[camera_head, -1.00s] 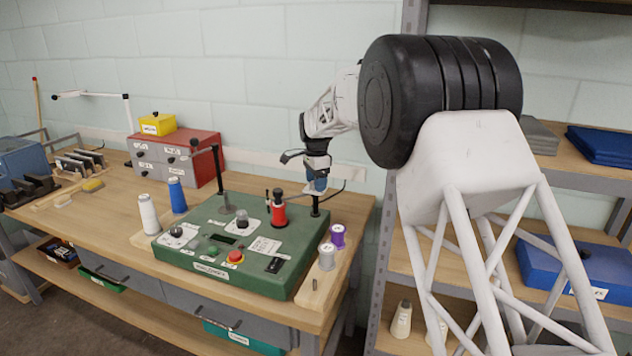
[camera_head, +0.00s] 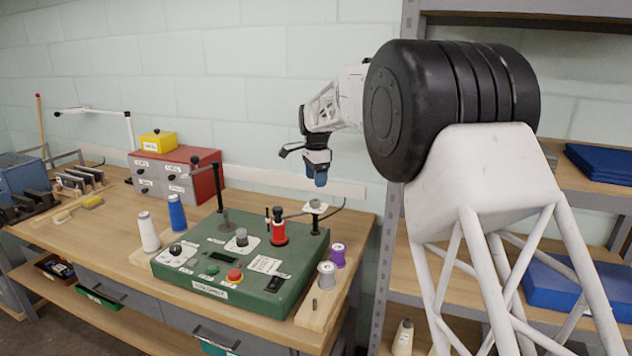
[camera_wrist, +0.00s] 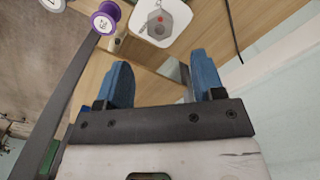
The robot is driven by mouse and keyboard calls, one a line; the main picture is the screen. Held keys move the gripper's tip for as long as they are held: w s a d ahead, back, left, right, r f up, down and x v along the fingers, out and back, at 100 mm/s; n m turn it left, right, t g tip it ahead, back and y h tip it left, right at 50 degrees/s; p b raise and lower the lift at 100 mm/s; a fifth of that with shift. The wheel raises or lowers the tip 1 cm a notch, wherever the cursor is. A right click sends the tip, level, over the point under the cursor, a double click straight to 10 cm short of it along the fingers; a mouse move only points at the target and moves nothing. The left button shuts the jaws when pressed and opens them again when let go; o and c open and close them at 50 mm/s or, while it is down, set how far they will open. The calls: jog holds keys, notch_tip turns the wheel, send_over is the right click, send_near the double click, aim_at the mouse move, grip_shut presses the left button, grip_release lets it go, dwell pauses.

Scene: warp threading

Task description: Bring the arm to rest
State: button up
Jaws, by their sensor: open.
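My gripper (camera_head: 319,181) hangs in the air above the back right corner of the green machine (camera_head: 205,290), pointing down. In the wrist view its two blue fingers (camera_wrist: 160,78) stand apart with nothing between them. A small white plate with a grey hex piece (camera_head: 315,207) tops the black post at the machine's back right, below my gripper and apart from it. The same plate shows in the wrist view (camera_wrist: 160,20), beyond the fingertips.
A red spool (camera_head: 278,232) stands on the machine. Purple (camera_head: 338,256) and grey (camera_head: 326,275) spools stand on a wooden strip to its right. A shelf (camera_head: 395,230) rises at right. The air around my gripper is clear.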

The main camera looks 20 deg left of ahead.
dwell(0.4)
jog(key=s+d+r+n+t, duration=0.1)
jog(key=s+d+r+n, duration=0.2)
jog(key=s+d, duration=1.55)
jog(key=s+d+r+n, duration=0.35)
jog(key=s+d, duration=1.15)
jog(key=d, duration=0.7)
jog(key=s+d+f+n, duration=0.1)
jog(key=s+d+f, duration=0.2)
jog(key=s+d, duration=0.3)
jog(key=s+d+f+n+t, duration=0.1)
jog(key=s+d+f, duration=0.3)
jog(key=s, duration=1.1)
jog(key=d, duration=0.2)
jog(key=shift+d+t, duration=0.3)
jog(key=shift+d, duration=0.05)
